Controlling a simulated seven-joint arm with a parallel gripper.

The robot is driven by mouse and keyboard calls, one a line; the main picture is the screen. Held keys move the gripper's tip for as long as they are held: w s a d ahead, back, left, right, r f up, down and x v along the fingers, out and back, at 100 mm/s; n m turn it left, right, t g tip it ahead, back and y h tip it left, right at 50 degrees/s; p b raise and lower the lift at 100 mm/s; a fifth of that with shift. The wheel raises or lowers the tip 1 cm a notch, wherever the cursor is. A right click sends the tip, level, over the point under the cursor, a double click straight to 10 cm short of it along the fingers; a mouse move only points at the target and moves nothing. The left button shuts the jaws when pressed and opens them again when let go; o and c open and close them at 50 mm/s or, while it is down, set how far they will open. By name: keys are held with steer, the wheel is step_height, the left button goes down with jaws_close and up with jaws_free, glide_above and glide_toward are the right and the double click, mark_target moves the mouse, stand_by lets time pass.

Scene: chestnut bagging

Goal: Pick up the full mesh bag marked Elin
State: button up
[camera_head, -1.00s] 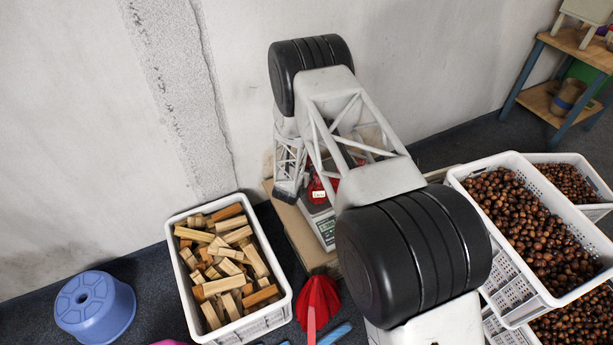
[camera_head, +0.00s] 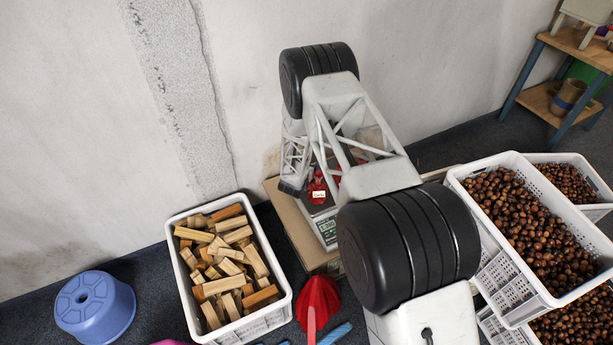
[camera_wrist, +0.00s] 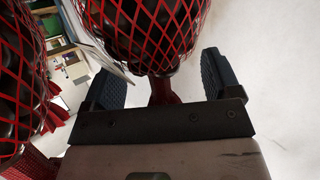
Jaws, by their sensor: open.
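In the wrist view a full red mesh bag (camera_wrist: 140,30) of dark chestnuts fills the upper middle. Its gathered red neck (camera_wrist: 163,91) lies between the two fingers of my gripper (camera_wrist: 159,82), which is open with a gap on both sides of the neck. A second full red mesh bag (camera_wrist: 17,85) is at the left edge, outside the fingers. In the head view a red bag with a small white tag (camera_head: 319,194) shows partly behind my arm, by the scale (camera_head: 327,229). The tag's writing is too small to read there.
A white crate of wood blocks (camera_head: 283,313) stands left of the scale. White crates of chestnuts (camera_head: 545,296) stand at the right. The wall is close behind.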

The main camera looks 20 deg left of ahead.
steer(key=shift+c, duration=0.4)
steer(key=c, duration=1.4)
steer(key=shift+r, duration=0.15)
steer(key=shift+r, duration=4.9)
